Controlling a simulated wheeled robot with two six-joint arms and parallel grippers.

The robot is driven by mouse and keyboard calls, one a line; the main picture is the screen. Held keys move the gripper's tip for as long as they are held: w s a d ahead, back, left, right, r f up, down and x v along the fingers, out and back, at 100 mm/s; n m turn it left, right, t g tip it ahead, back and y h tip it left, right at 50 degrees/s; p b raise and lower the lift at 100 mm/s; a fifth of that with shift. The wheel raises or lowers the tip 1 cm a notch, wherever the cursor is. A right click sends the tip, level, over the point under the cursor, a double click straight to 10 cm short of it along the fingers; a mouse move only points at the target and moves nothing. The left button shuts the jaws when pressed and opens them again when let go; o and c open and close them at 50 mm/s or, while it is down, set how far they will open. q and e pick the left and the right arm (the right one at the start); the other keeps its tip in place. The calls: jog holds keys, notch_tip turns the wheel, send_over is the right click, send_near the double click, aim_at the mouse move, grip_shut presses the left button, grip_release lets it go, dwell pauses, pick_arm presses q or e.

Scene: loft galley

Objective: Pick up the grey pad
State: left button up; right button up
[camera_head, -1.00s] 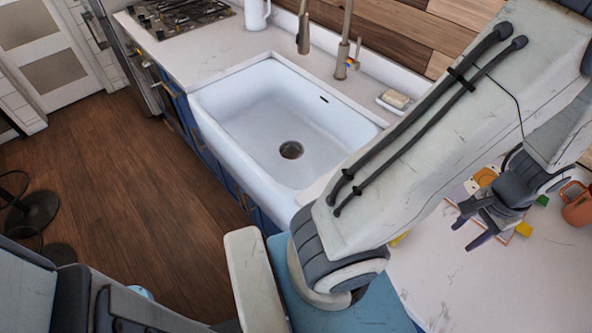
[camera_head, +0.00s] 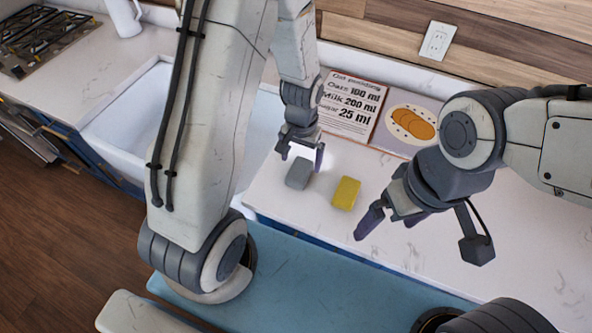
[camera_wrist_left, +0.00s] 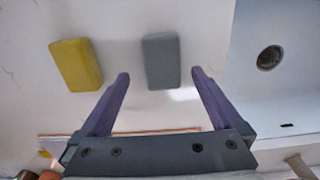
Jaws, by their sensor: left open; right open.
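The grey pad (camera_head: 299,173) lies flat on the white counter near the sink's right edge. It also shows in the left wrist view (camera_wrist_left: 161,61), ahead of the fingertips and between their lines. My left gripper (camera_head: 300,158) is open and empty, above and just behind the pad in the head view; its purple fingers also show in the left wrist view (camera_wrist_left: 160,76). My right gripper (camera_head: 385,225) is open and empty, over the counter's front part, to the right of the pad.
A yellow pad (camera_head: 346,193) lies just right of the grey one. A recipe board (camera_head: 352,104) with a biscuit picture (camera_head: 411,124) stands behind. The white sink (camera_head: 133,118) is to the left. Counter at right (camera_head: 540,240) is clear.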

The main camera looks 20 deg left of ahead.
aim_at(300, 169)
pick_arm(q)
notch_tip(300, 169, down, 5)
jog(key=shift+a+r+p, duration=0.1)
jog(key=shift+a+p, duration=0.05)
jog(key=shift+p, duration=0.8)
jog(key=shift+f, duration=0.45)
jog(key=c, duration=1.5)
jog(key=shift+w+r, duration=0.1)
